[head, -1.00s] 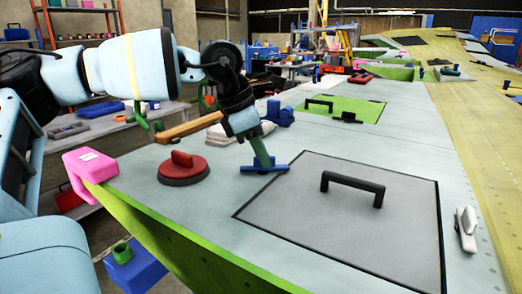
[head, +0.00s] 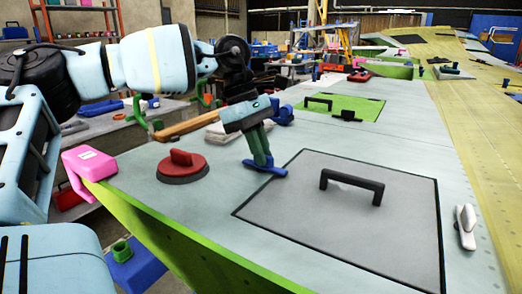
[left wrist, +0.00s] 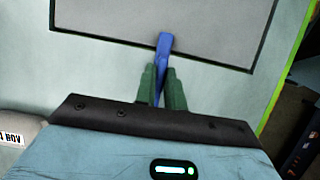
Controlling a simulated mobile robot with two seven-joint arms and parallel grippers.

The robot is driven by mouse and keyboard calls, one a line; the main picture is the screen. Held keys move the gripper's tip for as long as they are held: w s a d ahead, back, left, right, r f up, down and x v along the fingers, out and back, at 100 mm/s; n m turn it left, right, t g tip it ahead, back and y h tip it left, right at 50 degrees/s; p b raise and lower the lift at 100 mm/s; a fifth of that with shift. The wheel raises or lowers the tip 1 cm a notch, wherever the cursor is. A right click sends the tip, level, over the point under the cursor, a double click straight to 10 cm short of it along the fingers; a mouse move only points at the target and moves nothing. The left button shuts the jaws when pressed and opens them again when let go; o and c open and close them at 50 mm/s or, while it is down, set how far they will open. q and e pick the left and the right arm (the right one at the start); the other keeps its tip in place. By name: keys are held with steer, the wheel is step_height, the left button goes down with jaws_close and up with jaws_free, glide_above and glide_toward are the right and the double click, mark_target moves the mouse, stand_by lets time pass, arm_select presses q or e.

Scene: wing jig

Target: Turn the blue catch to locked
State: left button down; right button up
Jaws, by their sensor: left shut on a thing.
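The blue catch (head: 279,172) is a short flat bar on the pale wing skin, by the left corner region of the grey hatch panel (head: 320,225). My left gripper (head: 263,160) reaches down with green fingers shut on the catch. In the left wrist view the catch (left wrist: 164,45) stands between the two fingers (left wrist: 162,85), and its far end overlaps the panel's dark border. The middle of the catch is partly hidden by the fingers. My right gripper is not in view.
A black handle (head: 352,184) stands on the panel. A red round knob (head: 182,165) sits left of the catch, with a pink block (head: 90,163) at the wing edge. A silver latch (head: 465,227) lies on the right. A green panel (head: 345,106) is farther back.

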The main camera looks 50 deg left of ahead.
mark_target(249, 160)
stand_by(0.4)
arm_select(q)
steer(key=c, duration=1.5)
jaws_free()
steer(key=shift+v, duration=3.95)
steer(key=shift+r, duration=0.1)
